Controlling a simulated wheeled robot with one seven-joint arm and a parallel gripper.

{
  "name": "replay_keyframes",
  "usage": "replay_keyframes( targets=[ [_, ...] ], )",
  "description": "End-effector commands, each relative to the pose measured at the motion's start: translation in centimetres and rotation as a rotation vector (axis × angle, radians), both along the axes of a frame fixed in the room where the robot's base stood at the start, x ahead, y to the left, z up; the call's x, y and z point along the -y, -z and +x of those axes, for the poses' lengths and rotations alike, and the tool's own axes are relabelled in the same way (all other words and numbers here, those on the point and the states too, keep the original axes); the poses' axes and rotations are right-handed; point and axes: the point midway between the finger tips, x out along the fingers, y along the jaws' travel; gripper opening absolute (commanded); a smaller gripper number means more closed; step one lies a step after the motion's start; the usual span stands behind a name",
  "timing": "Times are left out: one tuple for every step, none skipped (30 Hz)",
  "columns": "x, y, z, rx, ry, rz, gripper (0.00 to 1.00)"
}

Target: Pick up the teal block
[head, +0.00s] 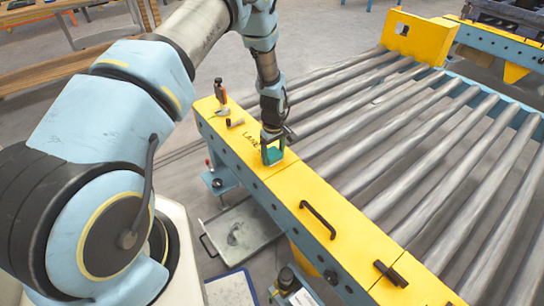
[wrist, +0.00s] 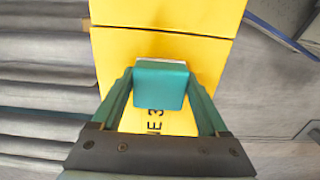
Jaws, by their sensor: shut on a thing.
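The teal block (wrist: 160,84) is between the two fingers of my gripper (wrist: 160,90) in the wrist view. My gripper is shut on it, with a finger against each side. In the head view my gripper (head: 272,153) points down at the yellow top plate (head: 318,205) of the conveyor's side rail, and the teal block (head: 272,154) shows between the fingers. The block is over the plate beside the black lane lettering. I cannot tell whether its underside touches the plate or hangs just above it.
A black handle (head: 318,219) rises from the plate nearer the camera. Grey conveyor rollers (head: 400,140) lie to the right. A grey tray (head: 240,230) is below left.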

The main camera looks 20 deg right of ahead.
Motion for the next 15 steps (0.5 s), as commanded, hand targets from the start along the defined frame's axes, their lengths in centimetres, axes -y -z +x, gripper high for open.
replay_keyframes(
  targets=[
    [0.0,0.0,0.0,0.0,0.0,0.0,0.2],
    [0.0,0.0,0.0,0.0,0.0,0.0,0.17],
    [0.0,0.0,0.0,0.0,0.0,-0.001,0.12],
    [0.0,0.0,0.0,0.0,0.0,-0.001,0.09],
    [0.0,0.0,0.0,0.0,0.0,-0.001,0.08],
    [0.0,0.0,0.0,0.0,0.0,-0.001,0.08],
    [0.0,0.0,0.0,0.0,0.0,-0.001,0.08],
    [0.0,-0.1,0.0,0.0,0.0,-0.001,0.08],
    [0.0,-0.1,0.0,0.001,0.0,-0.001,0.08],
    [0.0,-0.2,0.0,0.001,0.0,-0.001,0.08],
    [0.0,-0.3,0.0,0.001,0.0,-0.001,0.08],
    [0.0,-0.5,0.1,0.001,0.0,-0.001,0.08],
    [0.1,-0.7,0.1,0.001,0.0,-0.001,0.08],
    [0.1,-0.9,0.1,0.002,0.0,-0.001,0.08],
    [0.1,-1.4,0.1,0.003,0.0,-0.002,0.08]
  ],
)
